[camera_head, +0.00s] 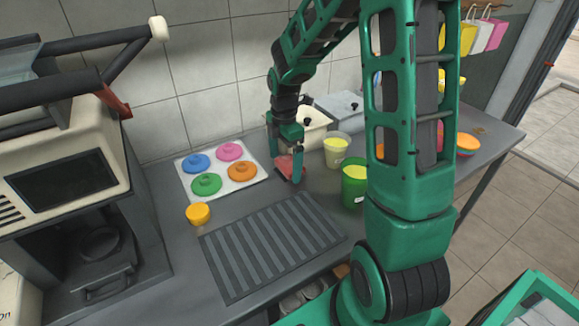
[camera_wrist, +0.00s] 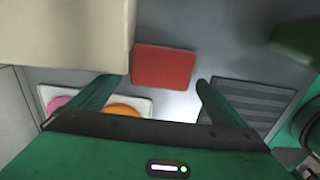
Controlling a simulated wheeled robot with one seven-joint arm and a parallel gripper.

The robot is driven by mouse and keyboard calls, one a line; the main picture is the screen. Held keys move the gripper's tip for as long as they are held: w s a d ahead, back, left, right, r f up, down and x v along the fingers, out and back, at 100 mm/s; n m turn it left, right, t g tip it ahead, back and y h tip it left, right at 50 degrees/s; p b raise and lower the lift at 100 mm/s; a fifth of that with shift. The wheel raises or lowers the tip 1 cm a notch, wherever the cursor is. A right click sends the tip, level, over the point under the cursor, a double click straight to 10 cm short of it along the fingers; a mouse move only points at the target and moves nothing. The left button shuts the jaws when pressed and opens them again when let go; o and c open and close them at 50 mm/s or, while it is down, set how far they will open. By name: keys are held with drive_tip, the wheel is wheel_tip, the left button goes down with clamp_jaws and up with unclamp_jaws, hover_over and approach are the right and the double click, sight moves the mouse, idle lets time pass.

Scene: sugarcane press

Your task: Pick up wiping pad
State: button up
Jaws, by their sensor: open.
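The wiping pad (camera_wrist: 162,67) shows as a flat red rectangle lying on the grey counter in the wrist view. In the head view the red pad (camera_head: 285,164) is partly hidden behind my gripper. My gripper (camera_head: 290,172) points down at the pad, its fingers spread and apart. In the wrist view my gripper (camera_wrist: 163,82) has one finger on each side of the pad's near edge, with visible gaps. I cannot tell how high the fingertips are above the counter.
A white tray with coloured lids (camera_head: 237,186) lies left of the pad. A ridged dark mat (camera_head: 270,240) lies in front. A cream container (camera_head: 312,128) stands behind. A green cup (camera_head: 353,183) and a clear cup (camera_head: 335,152) stand to the right. A yellow-orange cup (camera_head: 198,213) is front left.

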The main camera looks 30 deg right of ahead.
drive_tip(key=c, duration=1.2)
drive_tip(key=shift+r, duration=0.1)
drive_tip(key=shift+s+a+r, duration=0.3)
drive_tip(key=shift+s+r, duration=0.05)
drive_tip(key=shift+r, duration=0.05)
drive_tip(key=s+a+r, duration=0.7)
drive_tip(key=s+a, duration=0.1)
drive_tip(key=s, duration=0.2)
drive_tip(key=shift+a, duration=0.15)
